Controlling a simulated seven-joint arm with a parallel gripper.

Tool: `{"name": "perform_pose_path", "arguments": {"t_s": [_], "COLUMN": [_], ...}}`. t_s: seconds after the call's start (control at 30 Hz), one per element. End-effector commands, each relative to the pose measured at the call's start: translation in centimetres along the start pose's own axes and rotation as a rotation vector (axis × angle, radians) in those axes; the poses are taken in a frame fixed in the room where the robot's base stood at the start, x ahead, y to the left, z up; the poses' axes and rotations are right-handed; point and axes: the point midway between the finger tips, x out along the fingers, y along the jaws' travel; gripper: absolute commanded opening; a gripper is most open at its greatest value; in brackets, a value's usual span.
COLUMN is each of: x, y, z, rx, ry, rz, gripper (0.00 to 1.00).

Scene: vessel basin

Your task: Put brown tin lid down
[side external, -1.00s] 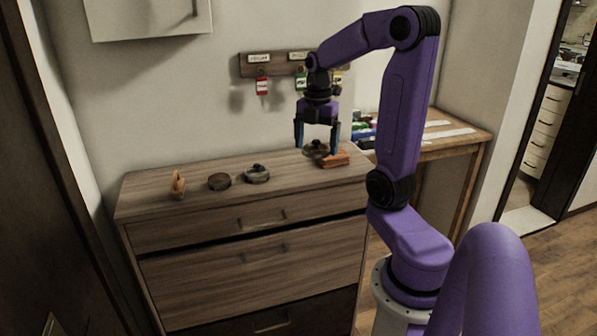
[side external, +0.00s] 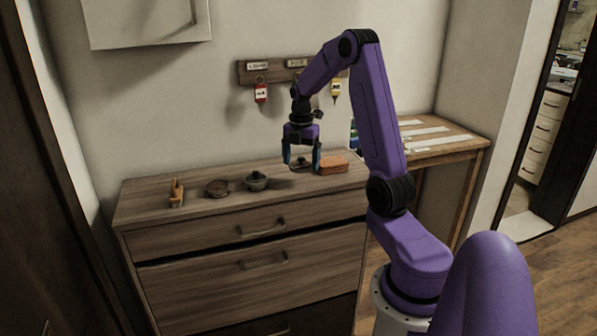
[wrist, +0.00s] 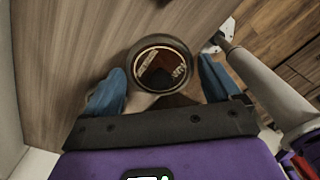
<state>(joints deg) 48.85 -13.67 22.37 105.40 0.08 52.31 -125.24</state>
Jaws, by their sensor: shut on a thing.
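My gripper (side external: 301,164) is low over the right part of the dresser top, fingers pointing down. It is shut on a round dark thing, which I take for the brown tin lid (side external: 301,166). In the wrist view the lid (wrist: 160,66) shows a pale ring and a glossy brown middle with pale marks, between the blue fingertips (wrist: 162,75). I cannot tell whether it touches the wood. A low round brown tin (side external: 217,188) stands on the dresser top to the left.
A grey pot with a knobbed lid (side external: 256,182) stands right of the tin. An orange-brown block (side external: 333,165) lies close right of my gripper. A small wooden thing (side external: 177,192) is at far left. The dresser top's (side external: 235,206) front strip is clear. Key tags (side external: 261,93) hang behind.

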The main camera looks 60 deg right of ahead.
Motion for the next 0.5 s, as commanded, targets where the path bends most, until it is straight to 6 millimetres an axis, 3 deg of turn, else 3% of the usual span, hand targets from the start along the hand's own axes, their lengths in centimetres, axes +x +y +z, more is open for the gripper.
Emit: {"name": "perform_pose_path", "arguments": {"t_s": [0.33,0.5], "x": [2.3,4.6], "y": [1.4,1.4], "z": [1.2,1.1], "rx": [0.000,0.000], "ry": [0.000,0.001], "rz": [0.000,-0.002], "gripper": [0.62,0.62]}}
